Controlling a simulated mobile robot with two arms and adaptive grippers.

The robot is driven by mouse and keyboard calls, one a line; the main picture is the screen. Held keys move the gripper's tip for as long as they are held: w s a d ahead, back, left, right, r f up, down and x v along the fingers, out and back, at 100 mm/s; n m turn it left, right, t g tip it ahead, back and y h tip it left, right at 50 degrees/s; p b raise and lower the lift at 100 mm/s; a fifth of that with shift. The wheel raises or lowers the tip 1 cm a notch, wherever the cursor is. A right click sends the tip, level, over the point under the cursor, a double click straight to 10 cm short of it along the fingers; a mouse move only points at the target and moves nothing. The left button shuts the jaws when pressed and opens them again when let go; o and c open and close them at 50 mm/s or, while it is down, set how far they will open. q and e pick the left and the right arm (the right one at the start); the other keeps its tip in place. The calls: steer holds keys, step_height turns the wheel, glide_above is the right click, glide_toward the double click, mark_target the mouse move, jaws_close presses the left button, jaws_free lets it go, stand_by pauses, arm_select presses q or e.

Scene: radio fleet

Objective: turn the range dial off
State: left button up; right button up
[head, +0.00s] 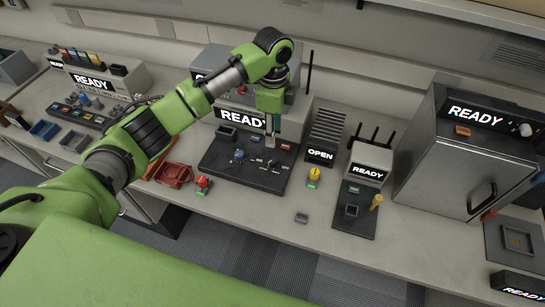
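A dark control panel (245,178) stands on the bench below a READY sign (240,118). A blue knob with a pale pointer (238,156) sits on its left part, with small white labels to its right. The labels are too small to read, so I cannot tell which control is the range dial. My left gripper (271,141) points down over the back right part of this panel, right of the blue knob. Whether its fingers are apart or touch a control is too small to tell. My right gripper is not in view.
A red-topped knob (203,184), a yellow knob (314,174) and a small grey block (301,218) are near the panel. A red tray (174,175) lies to its left. A READY unit with antennas (369,165) and a grey cabinet (465,150) stand right.

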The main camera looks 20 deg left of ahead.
mark_target(273, 160)
arm_select(q)
steer(key=f+p, duration=0.1)
steer(key=f, duration=0.5)
steer(key=f+p, duration=0.1)
steer(key=f, duration=0.6)
steer(key=shift+w+a+f+p, duration=0.15)
steer(key=shift+w+p, duration=0.05)
steer(key=shift+p, duration=0.2)
jaws_close()
